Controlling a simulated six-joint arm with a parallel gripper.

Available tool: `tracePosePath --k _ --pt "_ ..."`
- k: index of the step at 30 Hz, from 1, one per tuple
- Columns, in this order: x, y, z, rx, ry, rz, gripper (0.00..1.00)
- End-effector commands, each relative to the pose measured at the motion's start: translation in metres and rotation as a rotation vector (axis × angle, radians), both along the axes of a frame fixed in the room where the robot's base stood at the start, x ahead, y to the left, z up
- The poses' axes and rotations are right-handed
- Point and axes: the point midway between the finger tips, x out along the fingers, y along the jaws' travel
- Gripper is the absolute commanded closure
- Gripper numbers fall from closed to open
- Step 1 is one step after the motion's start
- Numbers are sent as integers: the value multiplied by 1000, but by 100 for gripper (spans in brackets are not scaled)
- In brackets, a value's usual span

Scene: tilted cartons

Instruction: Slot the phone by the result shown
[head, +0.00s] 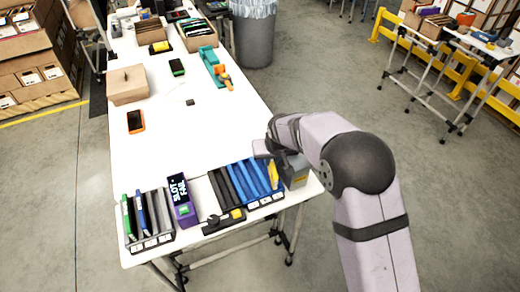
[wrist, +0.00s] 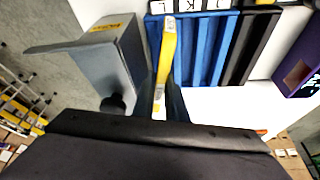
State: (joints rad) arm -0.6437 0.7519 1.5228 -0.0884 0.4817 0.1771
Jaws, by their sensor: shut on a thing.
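My gripper (wrist: 160,100) is shut on a yellow-edged phone (wrist: 168,48), which also shows in the head view (head: 272,174). The phone is at the L-labelled end of the black-and-blue slotted rack (wrist: 207,50), seen in the head view (head: 237,187) at the table's front. I cannot tell how deep it sits in a slot. My wrist hides much of the gripper in the head view. The purple tester (head: 181,200) stands left of this rack; its dark screen appears to read "SLOT" and "FAIL". A second rack (head: 151,240) on the left holds a green and a blue phone.
A grey bin (wrist: 125,50) with a yellow label stands close beside the gripper. An orange-edged phone (head: 135,121) and a cardboard box (head: 127,85) lie farther back.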

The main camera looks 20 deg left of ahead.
Motion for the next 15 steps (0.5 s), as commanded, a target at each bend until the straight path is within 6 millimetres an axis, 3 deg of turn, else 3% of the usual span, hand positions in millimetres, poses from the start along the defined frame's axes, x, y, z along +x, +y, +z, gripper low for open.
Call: tracePosePath --k 9,15 --pt "13 21 2 6 -7 160 100" --pt "17 24 4 5 -5 232 100"
